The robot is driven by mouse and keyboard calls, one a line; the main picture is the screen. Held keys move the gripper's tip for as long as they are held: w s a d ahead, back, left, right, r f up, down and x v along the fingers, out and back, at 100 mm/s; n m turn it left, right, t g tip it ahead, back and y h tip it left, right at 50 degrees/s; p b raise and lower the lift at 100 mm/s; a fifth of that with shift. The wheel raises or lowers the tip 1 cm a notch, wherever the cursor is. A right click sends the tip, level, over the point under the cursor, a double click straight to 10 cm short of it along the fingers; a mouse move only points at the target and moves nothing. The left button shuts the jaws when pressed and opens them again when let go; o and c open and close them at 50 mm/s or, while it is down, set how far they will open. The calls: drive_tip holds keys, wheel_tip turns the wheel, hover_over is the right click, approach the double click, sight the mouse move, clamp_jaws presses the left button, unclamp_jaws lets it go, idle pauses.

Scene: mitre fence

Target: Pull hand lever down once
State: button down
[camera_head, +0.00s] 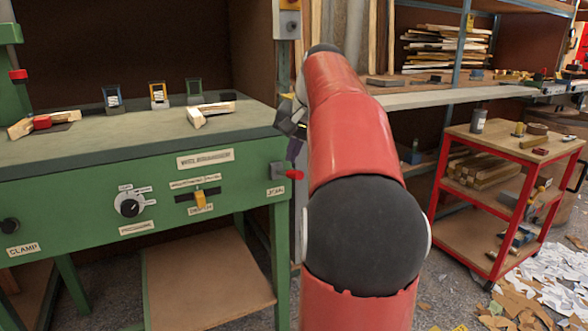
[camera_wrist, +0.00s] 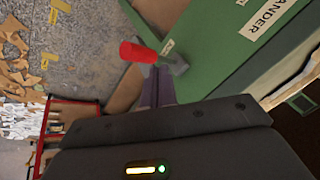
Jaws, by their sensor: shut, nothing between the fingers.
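A short hand lever with a red knob (camera_head: 294,174) sticks out from a grey bracket at the right end of the green bench front. The lever also shows in the wrist view (camera_wrist: 138,52), with its bracket on the green panel. My gripper (camera_head: 295,150) is just above the lever in the head view, fingers pointing down. In the wrist view my gripper (camera_wrist: 158,82) is shut and empty, its narrow fingers close beside the lever. Whether they touch it I cannot tell. My red arm hides the space to the right of the lever.
A red-framed cart (camera_head: 462,140) stands at the right, with paper scraps on the floor.

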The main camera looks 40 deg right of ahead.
drive_tip(key=shift+w+d+r+p, duration=0.1)
drive_tip(key=shift+w+r+p, duration=0.15)
drive_tip(key=shift+r+p, duration=0.55)
drive_tip(key=shift+w+r+p, duration=0.2)
drive_tip(key=shift+r+p, duration=0.45)
drive_tip(key=shift+p, duration=0.2)
drive_tip(key=shift+w+r, duration=0.1)
drive_tip(key=shift+w, duration=0.05)
drive_tip(key=shift+w+d+r, duration=0.1)
drive_tip(key=shift+w+r, duration=0.15)
drive_tip(key=shift+r, duration=0.55)
